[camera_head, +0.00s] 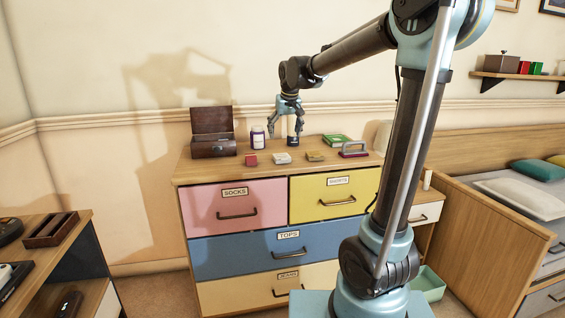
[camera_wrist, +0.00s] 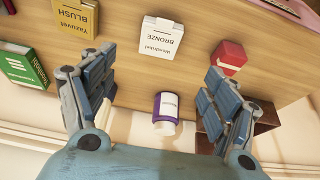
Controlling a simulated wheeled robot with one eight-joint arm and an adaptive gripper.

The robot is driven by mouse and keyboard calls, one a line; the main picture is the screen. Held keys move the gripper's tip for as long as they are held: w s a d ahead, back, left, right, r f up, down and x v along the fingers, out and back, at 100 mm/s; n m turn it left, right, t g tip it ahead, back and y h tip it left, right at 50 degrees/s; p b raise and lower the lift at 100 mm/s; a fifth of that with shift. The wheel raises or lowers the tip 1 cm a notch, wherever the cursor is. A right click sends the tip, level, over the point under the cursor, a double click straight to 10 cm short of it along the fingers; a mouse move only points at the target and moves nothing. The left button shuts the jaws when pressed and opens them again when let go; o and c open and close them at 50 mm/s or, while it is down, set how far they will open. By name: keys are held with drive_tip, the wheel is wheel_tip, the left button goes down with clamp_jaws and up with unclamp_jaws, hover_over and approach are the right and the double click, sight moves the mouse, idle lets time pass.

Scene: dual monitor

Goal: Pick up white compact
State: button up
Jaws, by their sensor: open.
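The white compact, labelled BRONZE, lies on the wooden dresser top (camera_head: 190,174) near its front edge in the head view (camera_head: 282,158). It also shows in the wrist view (camera_wrist: 160,38), at the upper middle. My gripper (camera_head: 284,132) points down above the dresser, a little behind the compact. In the wrist view my gripper (camera_wrist: 161,76) has its fingers wide apart with nothing held. The compact lies beyond the fingertips, roughly centred between them and not touched.
A red box (camera_head: 251,160) is left of the compact, a yellow BLUSH compact (camera_head: 315,156) right. A purple jar (camera_head: 257,138) and open wooden box (camera_head: 213,148) stand behind left.

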sight(282, 155)
drive_tip(key=x, duration=1.2)
drive_tip(key=shift+w+f, duration=0.15)
drive_tip(key=shift+c, duration=0.6)
drive_tip(key=c, duration=1.1)
